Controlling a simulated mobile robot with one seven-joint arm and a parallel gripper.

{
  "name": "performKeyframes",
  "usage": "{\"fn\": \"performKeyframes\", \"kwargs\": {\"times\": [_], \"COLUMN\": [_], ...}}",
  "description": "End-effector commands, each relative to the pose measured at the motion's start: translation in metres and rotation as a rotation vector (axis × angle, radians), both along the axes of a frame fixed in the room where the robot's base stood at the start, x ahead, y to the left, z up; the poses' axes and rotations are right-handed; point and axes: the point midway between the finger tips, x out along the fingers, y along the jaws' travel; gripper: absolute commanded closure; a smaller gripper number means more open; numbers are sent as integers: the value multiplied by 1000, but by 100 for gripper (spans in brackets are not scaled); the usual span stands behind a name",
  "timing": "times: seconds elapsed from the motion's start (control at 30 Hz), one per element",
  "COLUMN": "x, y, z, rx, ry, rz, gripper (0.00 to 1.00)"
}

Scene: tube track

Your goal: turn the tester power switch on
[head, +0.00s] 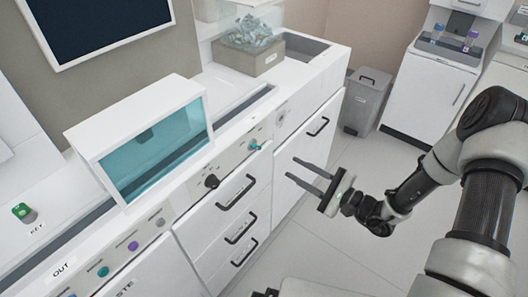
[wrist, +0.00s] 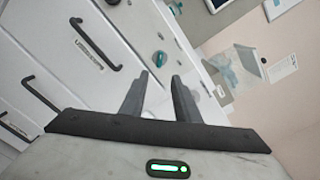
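A white box with a teal window (head: 155,150), which may be the tester, stands on the counter. The panel below it carries a black knob (head: 211,181) and a teal knob (head: 254,144). I cannot tell which control is the power switch, or how it is set. The teal knob (wrist: 160,59) also shows in the wrist view, just beyond my fingertips. The black knob (wrist: 112,2) is at that view's top edge. My gripper (head: 290,168) is open and empty, in front of the drawers and apart from the panel. Its two fingers (wrist: 160,75) point towards the panel.
Drawers with black handles (head: 236,192) lie below the panel. A green key switch (head: 24,212) is at far left, and coloured knobs (head: 133,246) line the lower left panel. A grey bin (head: 367,100) stands at the back. The floor (head: 335,235) is clear.

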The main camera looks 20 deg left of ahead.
Motion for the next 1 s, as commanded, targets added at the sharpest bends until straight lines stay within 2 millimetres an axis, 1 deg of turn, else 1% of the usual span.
{"fn": "performKeyframes", "kwargs": {"times": [0.03,0.2,0.4,0.5,0.6,0.7,1.0], "x": [3,17,34,40,44,47,48], "y": [13,48,85,100,111,116,119], "z": [0,0,-1,0,0,0,0], "rx": [2,2,2,1,1,0,0], "ry": [-1,0,0,1,1,2,2], "rz": [5,6,4,4,4,2,2], "gripper": [71,71,71,71,71,71,71]}}
